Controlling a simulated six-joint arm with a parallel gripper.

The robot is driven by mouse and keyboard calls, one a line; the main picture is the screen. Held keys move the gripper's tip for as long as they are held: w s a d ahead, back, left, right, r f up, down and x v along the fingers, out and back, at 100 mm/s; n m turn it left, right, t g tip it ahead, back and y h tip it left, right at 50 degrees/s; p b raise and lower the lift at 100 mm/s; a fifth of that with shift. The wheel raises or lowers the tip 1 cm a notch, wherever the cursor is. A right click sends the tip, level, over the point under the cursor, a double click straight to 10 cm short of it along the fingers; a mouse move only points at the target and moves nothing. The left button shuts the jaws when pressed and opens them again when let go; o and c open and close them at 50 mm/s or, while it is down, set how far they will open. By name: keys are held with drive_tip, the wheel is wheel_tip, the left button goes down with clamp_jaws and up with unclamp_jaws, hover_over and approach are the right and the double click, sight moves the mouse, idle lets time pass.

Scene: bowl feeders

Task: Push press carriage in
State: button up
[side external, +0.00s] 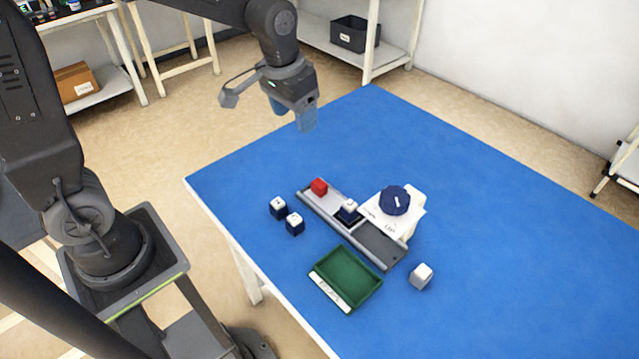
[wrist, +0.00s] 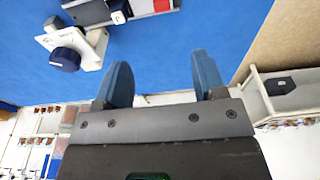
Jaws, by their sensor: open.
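I cannot tell exactly where the carriage's edges are. My gripper (side external: 294,119) is open and empty, above the table's far left part and apart from the track. In the wrist view, its blue fingers (wrist: 161,75) are spread, and the press knob (wrist: 65,58) and red block (wrist: 162,5) show at the top.
Two navy-and-white blocks (side external: 278,207) (side external: 295,223) stand left of the track. A green tray (side external: 348,278) lies in front of it, and a grey-white block (side external: 421,275) stands to the tray's right. The table's back and right are clear.

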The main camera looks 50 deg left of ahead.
drive_tip(key=g, duration=0.2)
approach(319, 183)
wheel_tip(319, 183, down, 10)
drive_tip(key=shift+f, duration=0.2)
